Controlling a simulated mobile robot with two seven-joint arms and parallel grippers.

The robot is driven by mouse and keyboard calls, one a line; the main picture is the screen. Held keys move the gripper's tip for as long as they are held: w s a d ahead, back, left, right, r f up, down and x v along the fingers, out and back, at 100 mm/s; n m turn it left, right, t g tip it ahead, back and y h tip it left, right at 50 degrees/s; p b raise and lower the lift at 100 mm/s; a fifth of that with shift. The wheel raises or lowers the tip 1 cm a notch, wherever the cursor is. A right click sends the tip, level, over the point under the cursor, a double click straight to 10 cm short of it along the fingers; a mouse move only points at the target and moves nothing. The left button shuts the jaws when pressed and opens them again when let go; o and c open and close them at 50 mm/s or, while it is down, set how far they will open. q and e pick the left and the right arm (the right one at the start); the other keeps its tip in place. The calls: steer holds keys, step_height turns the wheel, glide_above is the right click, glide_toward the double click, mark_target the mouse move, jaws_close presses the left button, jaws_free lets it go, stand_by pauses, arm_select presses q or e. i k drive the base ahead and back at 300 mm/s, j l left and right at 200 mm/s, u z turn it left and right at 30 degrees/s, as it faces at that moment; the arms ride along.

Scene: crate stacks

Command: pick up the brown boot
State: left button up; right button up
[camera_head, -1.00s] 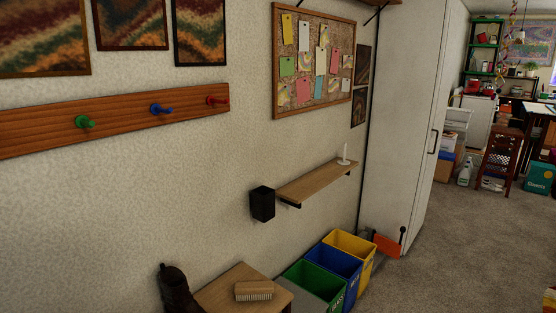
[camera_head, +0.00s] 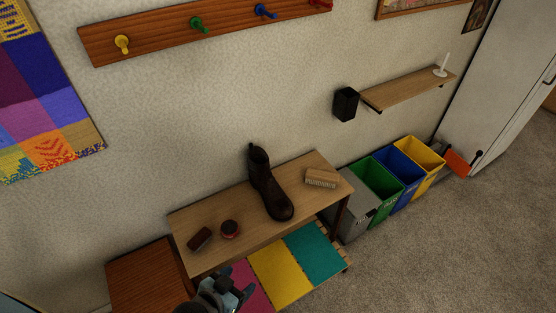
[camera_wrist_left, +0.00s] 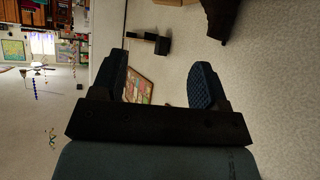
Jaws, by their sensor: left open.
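The brown boot (camera_head: 267,185) stands upright on a light wooden bench (camera_head: 187,222) against the wall, its toe toward the bench's front edge. In the left wrist view a dark brown shape, perhaps part of the boot, shows at the top right (camera_wrist_left: 223,18). My left gripper (camera_head: 240,290) is low in the head view, in front of the bench's near left part and apart from the boot. In the left wrist view its two blue-padded fingers (camera_wrist_left: 158,82) are spread with nothing between them. My right gripper is not in view.
On the bench lie a brush (camera_head: 321,178), a small round tin (camera_head: 230,229) and a dark brush-like block (camera_head: 200,239). Grey, green, blue and yellow bins (camera_head: 423,155) stand to the right. A shelf (camera_head: 408,90) and pegs hang above. Carpet in front is clear.

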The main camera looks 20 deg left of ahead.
mark_target(279, 207)
steer(key=u, duration=1.1)
steer(key=l+u, duration=0.2)
steer(key=u, duration=0.3)
steer(key=l+u, duration=0.25)
steer(key=u, duration=0.25)
steer(key=l+u, duration=0.25)
steer(key=u, duration=0.25)
steer(key=k+l+u, duration=0.1)
steer(key=l+u, duration=0.15)
steer(key=k+l+u, duration=0.2)
steer(key=l, duration=0.2)
steer(key=k+l+u, duration=0.1)
steer(key=l+u, duration=0.15)
steer(key=k+l, duration=0.45)
steer(key=l, duration=0.3)
steer(key=u, duration=0.05)
